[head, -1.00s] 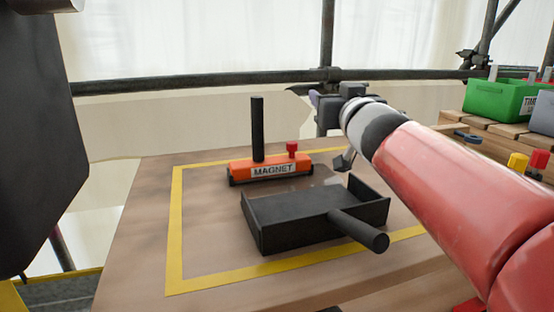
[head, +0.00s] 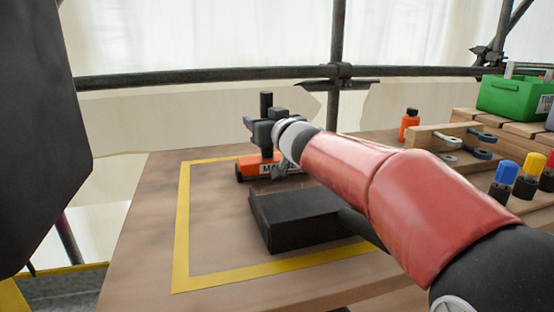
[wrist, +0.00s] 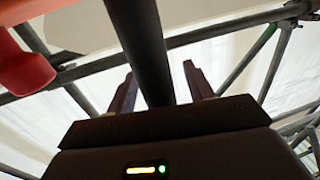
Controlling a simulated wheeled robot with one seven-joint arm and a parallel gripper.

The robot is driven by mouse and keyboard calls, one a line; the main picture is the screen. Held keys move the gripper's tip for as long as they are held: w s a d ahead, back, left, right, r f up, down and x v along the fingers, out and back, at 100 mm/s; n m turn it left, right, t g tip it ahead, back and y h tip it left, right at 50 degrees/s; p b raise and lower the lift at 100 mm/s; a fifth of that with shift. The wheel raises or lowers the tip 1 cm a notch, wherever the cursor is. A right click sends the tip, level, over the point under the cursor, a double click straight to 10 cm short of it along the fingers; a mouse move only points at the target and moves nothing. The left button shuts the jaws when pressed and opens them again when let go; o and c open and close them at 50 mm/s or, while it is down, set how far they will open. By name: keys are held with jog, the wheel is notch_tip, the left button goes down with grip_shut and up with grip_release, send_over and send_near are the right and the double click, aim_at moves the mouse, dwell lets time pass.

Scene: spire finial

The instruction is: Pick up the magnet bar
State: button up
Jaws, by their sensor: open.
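The magnet bar (head: 247,169) is an orange block with a "MAGNET" label and an upright black handle (head: 266,101). It rests on the board at the back of the yellow outline. My gripper (head: 256,128) is at the handle in the head view and covers part of the bar. In the wrist view my gripper (wrist: 160,88) is open, with the dark handle (wrist: 146,45) running between its two fingers. I cannot tell whether a finger touches it. An orange part with a red knob (wrist: 22,68) shows at the upper left.
A black tray (head: 297,222) stands in front of the bar, partly hidden by my arm. An orange bottle (head: 409,125), a wooden rack (head: 437,137), coloured markers (head: 504,178) and a green bin (head: 510,98) are at the right. The board's left side is clear.

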grip_shut()
dwell(0.3)
jog(key=shift+r, duration=0.15)
